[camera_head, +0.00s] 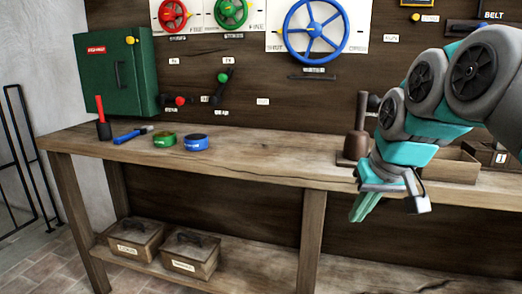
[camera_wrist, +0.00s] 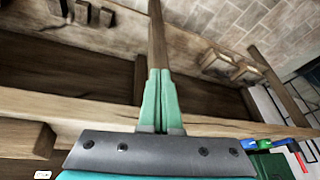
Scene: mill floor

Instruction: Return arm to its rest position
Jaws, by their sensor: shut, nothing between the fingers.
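My gripper (camera_head: 366,205) is at the right of the head view, just off the front edge of the wooden workbench (camera_head: 250,160), and points down and to the left. Its two teal fingers are together and hold nothing. In the wrist view the fingers of my gripper (camera_wrist: 160,95) also lie side by side with no gap, seen against the bench's front and lower shelf. My arm is bent and reaches in from the right edge of the head view.
A brown mallet-like tool (camera_head: 356,143) stands on the bench just behind my gripper, and an open wooden box (camera_head: 452,166) is to its right. A blue tin (camera_head: 196,142), green tin (camera_head: 165,140) and red-handled tool (camera_head: 103,120) are further left. Lidded boxes (camera_head: 190,252) fill the lower shelf's left.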

